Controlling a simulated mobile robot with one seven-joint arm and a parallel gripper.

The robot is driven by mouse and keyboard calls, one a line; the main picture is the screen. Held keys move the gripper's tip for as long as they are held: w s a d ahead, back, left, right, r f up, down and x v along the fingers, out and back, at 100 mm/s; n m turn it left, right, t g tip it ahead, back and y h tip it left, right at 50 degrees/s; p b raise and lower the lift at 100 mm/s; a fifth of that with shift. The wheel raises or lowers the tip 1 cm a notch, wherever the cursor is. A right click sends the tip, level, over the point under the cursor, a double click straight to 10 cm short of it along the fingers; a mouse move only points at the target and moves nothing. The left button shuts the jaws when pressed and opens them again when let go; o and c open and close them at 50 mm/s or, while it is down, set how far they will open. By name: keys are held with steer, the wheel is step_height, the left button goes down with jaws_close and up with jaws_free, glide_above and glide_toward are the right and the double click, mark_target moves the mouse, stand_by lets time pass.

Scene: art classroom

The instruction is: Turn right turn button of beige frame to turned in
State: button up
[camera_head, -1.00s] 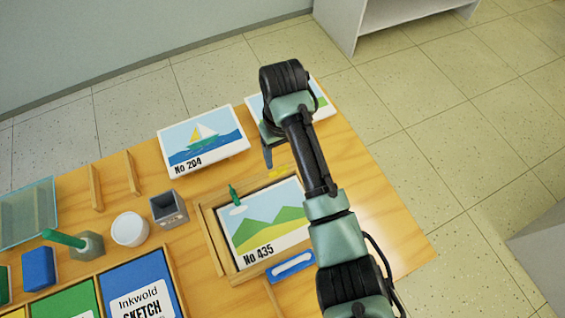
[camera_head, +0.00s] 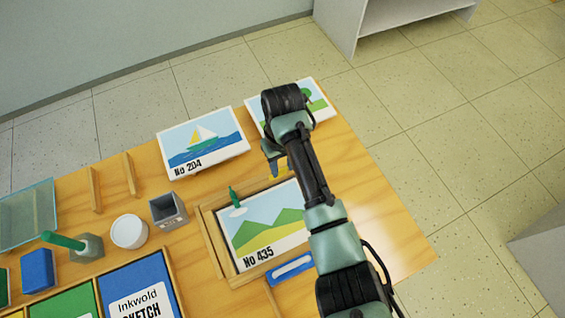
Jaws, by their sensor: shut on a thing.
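The beige frame (camera_head: 210,238) lies on the table around a landscape picture (camera_head: 262,228) marked No 435. A green turn button (camera_head: 235,197) sits at the left of its far edge, its end over the picture. A small yellow piece (camera_head: 284,175), seemingly the right turn button, shows at the right of that far edge, partly hidden. My gripper (camera_head: 274,170) points down there, shut on this yellow piece as far as I can see. My arm covers the frame's right side, and the exact angle of the yellow piece is hard to tell.
A sailboat picture (camera_head: 203,143) marked No 204 lies behind the frame, and another picture (camera_head: 318,98) lies partly behind my wrist. A grey cup (camera_head: 168,210), a white round tub (camera_head: 129,231) and a blue-and-white item (camera_head: 290,268) are close to the frame.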

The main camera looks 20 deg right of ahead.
jaws_close()
steer(key=shift+r, duration=0.1)
steer(key=n+p, duration=0.2)
steer(key=shift+r+n, duration=0.1)
steer(key=shift+n, duration=0.2)
steer(key=n+p, duration=0.3)
steer(key=n, duration=0.3)
steer(key=n+p, duration=0.1)
steer(key=n, duration=0.3)
steer(key=shift+n, duration=0.4)
steer(key=shift+n+p, duration=0.6)
steer(key=shift+n, duration=1.6)
